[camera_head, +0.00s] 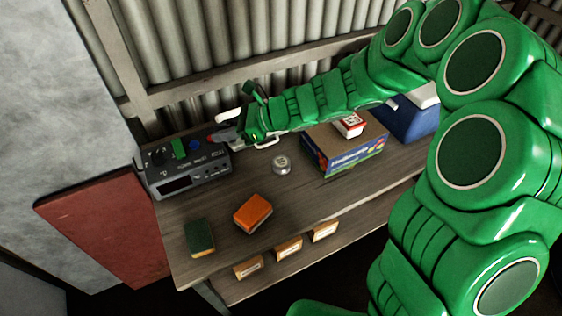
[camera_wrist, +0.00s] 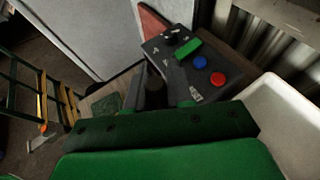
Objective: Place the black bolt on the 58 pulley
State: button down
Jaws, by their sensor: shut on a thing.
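My gripper (camera_head: 222,137) is over the back right of a grey radio-like device (camera_head: 190,179). In the wrist view my gripper (camera_wrist: 160,92) is shut on a dark, roughly cylindrical thing (camera_wrist: 155,88), which looks like the black bolt; its details are too dark to make out. A black rounded piece (camera_wrist: 172,37) stands on the device, beside a green block (camera_wrist: 187,48), a blue round piece (camera_wrist: 200,62) and a red round piece (camera_wrist: 217,78). I cannot read a 58 on any piece, so I cannot tell which is the 58 pulley.
A small round silvery object (camera_head: 281,166) stands mid-bench. An orange block (camera_head: 252,213) and a dark green block (camera_head: 199,237) lie near the front. A cardboard box (camera_head: 345,155) stands right, with a blue container (camera_head: 408,122) beyond. The bench's front middle has free room.

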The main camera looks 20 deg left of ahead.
jog(key=s+d+f+n+g+h, duration=0.2)
jog(key=d+f+n+g+h, duration=0.1)
jog(key=f+n+h, duration=0.1)
jog(key=s+d+f+n+g+h, duration=0.3)
jog(key=d+f+n+h, duration=0.1)
jog(key=n+h, duration=0.1)
jog(key=s+d+f+n+g+h, duration=0.3)
jog(key=d+f+n+h, duration=0.1)
jog(key=n, duration=0.2)
jog(key=shift+g, duration=0.3)
jog(key=w+d+n+t+h, duration=0.5)
jog(key=d+n+t+h, duration=0.15)
jog(key=n+h, duration=0.45)
notch_tip(320, 180, up, 14)
jog(key=n+t+y, duration=0.5)
jog(key=n+t, duration=1.4)
send_over(285, 159)
jog(key=shift+f, duration=9.55)
